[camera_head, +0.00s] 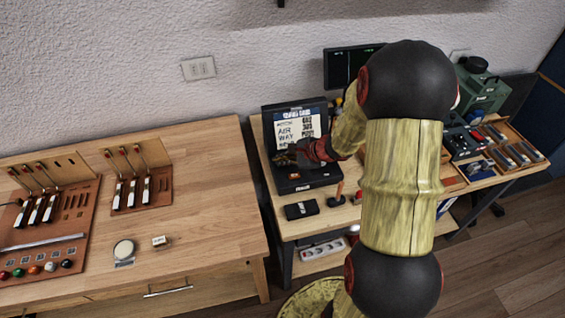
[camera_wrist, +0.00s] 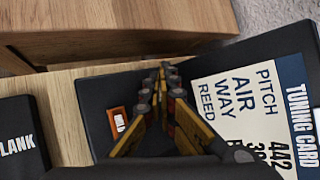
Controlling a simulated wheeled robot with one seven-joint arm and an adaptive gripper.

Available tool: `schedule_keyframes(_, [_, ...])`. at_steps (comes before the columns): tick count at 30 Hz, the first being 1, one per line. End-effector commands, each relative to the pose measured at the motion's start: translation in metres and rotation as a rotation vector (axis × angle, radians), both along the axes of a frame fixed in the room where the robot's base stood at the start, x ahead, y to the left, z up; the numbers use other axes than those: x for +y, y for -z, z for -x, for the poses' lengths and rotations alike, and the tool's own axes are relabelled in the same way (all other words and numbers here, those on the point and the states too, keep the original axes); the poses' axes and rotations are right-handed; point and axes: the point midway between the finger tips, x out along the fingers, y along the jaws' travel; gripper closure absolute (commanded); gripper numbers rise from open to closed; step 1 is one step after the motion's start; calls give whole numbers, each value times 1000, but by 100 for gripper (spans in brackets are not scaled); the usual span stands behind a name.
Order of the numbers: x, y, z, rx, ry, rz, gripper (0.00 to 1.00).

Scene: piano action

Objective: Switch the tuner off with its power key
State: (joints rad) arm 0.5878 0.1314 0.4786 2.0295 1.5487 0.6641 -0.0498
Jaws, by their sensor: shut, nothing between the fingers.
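A black open case (camera_head: 283,178) stands on the middle bench, with a raised lid bearing a printed tuning card (camera_head: 298,122). The card (camera_wrist: 235,105) also shows at the right of the wrist view. On the case's dark base (camera_wrist: 97,100) is a small orange-red key or label (camera_wrist: 117,122) with white lettering too small to read surely. I cannot tell surely whether this case is the tuner. My gripper (camera_wrist: 167,70) is shut and empty, over the base between the orange-red piece and the card. In the head view my gripper (camera_head: 297,156) is in front of the card, partly covering it.
A flat black box (camera_head: 301,210) lies in front of the case; its white lettering shows in the wrist view (camera_wrist: 18,142). A dark screen (camera_head: 341,68) stands behind. The left workbench (camera_head: 205,190) holds tool racks. Trays (camera_head: 515,150) and devices crowd the right side.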

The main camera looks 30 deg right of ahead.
Motion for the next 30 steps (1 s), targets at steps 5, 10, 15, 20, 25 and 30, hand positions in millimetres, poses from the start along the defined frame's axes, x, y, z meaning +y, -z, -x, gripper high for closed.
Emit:
schedule_keyframes(5, [0,-4,0,0,-1,1,100])
schedule_keyframes(10, [0,-18,0,-1,0,1,100])
schedule_keyframes(15, [0,-34,0,-1,-1,1,100])
schedule_keyframes(20, [0,-48,0,-1,0,1,100])
schedule_keyframes(25, [0,-61,0,-1,0,1,100])
schedule_keyframes(30, [0,-60,0,0,0,0,100])
